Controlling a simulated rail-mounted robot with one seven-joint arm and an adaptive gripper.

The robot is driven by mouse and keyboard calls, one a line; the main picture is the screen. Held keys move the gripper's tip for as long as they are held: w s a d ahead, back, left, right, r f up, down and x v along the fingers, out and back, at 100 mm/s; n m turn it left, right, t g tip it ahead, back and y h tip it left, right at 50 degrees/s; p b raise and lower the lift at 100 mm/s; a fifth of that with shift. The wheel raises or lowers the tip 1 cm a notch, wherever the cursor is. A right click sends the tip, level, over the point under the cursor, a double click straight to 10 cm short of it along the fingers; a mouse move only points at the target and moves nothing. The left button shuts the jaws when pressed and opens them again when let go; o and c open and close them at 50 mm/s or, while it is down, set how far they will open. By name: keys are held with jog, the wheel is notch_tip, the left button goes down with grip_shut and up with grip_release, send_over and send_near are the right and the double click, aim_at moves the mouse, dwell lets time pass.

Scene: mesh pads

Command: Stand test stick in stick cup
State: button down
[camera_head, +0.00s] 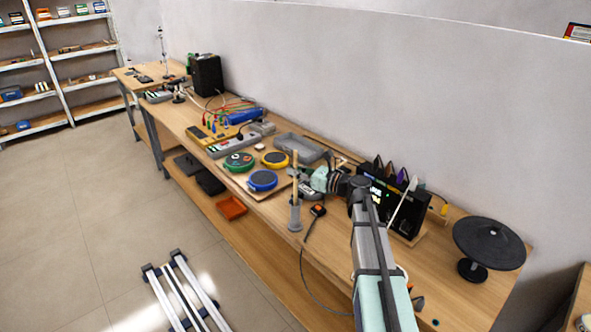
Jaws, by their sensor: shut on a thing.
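The pale wooden test stick (295,164) stands nearly upright at the front edge of the bench. The grey stick cup (295,219), narrow with a wider base, lines up directly below it. My gripper (301,184) reaches in from the right and is shut on the test stick. The fingertips are small and partly hidden by the gripper body. I cannot tell from this view whether the stick's lower end is inside the cup or only in front of or above it.
A grey tray (298,146) is behind.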

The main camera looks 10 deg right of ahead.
jog(key=c, duration=1.1)
grip_release()
jog(key=shift+c, duration=0.2)
jog(key=shift+d, duration=0.1)
jog(key=v, duration=1.2)
